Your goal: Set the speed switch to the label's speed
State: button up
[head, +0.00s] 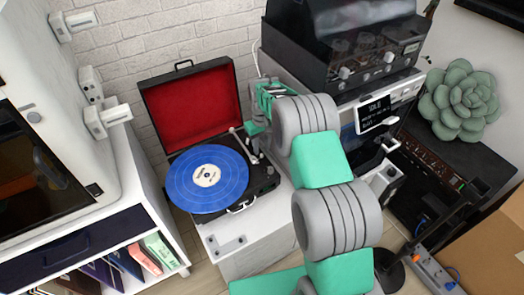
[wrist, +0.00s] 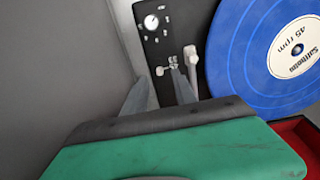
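The blue record (head: 185,185) lies on the portable turntable (head: 262,178), its red-lined lid open. In the wrist view the record (wrist: 240,65) has a white label (wrist: 296,57) reading "45 rpm". A small metal switch (wrist: 167,68) sits on the black control panel, below a round knob with a white dial (wrist: 151,22). Its setting is too small to read. My gripper (wrist: 161,80) is over the panel with its fingers apart, the right fingertip close to the switch. I cannot tell whether they touch. In the head view my arm hides the switch.
A machine with a dark clear cover (head: 340,40) and a small display (head: 374,113) are right of the turntable. A white cabinet (head: 60,80) stands at left.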

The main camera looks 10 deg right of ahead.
aim_at(262, 154)
notch_tip(262, 154, up, 4)
jog(key=shift+r, duration=0.25)
jog(key=shift+r, duration=0.1)
